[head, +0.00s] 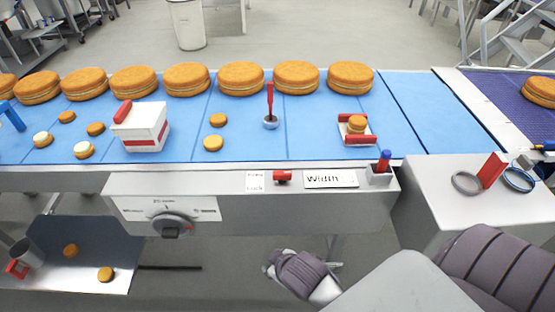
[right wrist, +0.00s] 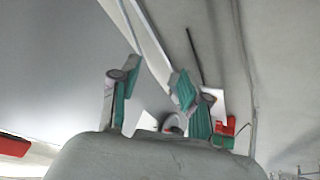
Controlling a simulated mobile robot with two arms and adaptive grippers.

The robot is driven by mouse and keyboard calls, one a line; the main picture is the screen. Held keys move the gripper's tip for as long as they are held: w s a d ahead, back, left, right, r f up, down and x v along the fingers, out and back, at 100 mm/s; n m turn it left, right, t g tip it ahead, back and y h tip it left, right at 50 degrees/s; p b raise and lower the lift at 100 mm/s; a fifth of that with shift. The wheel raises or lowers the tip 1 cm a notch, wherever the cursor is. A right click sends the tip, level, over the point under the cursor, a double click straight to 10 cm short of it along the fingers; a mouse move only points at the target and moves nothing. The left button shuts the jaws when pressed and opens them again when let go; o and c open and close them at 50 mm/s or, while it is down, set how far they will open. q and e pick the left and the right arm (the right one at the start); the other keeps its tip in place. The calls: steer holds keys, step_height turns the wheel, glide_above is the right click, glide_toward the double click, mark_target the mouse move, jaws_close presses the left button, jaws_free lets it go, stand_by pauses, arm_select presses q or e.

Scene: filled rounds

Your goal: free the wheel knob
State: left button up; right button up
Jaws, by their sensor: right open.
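A round grey knob (head: 170,224) with a red mark sits on the front panel, on a white scale plate (head: 210,209). To its right on the machine's front is a small red knob (head: 283,177), beside a small label (head: 255,182) whose lower word looks like "Lock". A label reading "Width" (head: 330,179) is right of that. My right gripper (right wrist: 155,76) is open in the right wrist view, teal pads apart, with nothing visible between them. In the head view only a grey-purple part of my arm shows below the panel; its fingers are hidden. My left gripper is not in view.
A blue belt (head: 395,110) carries a row of large cakes (head: 240,78), smaller cakes, a white-and-red box (head: 140,128) and a red-handled tool (head: 270,105). A grey side table (head: 430,210) holds rings. A metal chute (head: 85,240) lies lower left.

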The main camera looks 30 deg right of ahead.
steer(key=w+a+r+n+t+y, duration=0.15)
steer(key=w+r+n+t, duration=0.45)
steer(key=r, duration=0.7)
steer(key=w+a+r+n+t+y, duration=0.1)
steer(key=w+a+r+t, duration=0.25)
steer(key=w+r, duration=0.8)
steer(key=s+a+r+n+t+y+p, duration=0.1)
steer(key=a+r+n+y, duration=0.35)
steer(key=r+n, duration=0.2)
steer(key=s+a+r+n+t+y, duration=0.1)
steer(key=a+r+n+y, duration=0.2)
steer(key=r+n+y, duration=0.3)
steer(key=s+a+r+n+g+y, duration=0.2)
steer(key=a+r+n+g+y, duration=0.15)
steer(key=n, duration=0.25)
steer(key=n+g+h, duration=1.5)
steer(key=n+h, duration=0.1)
steer(key=n, duration=0.2)
glide_toward(281, 172)
step_height(281, 172, down, 7)
steer(key=p, duration=0.3)
steer(key=shift+a+f, duration=0.15)
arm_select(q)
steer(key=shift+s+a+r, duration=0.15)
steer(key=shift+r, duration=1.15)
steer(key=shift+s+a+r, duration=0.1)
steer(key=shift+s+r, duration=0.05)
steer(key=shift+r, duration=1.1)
arm_select(e)
steer(key=shift+f, duration=0.85)
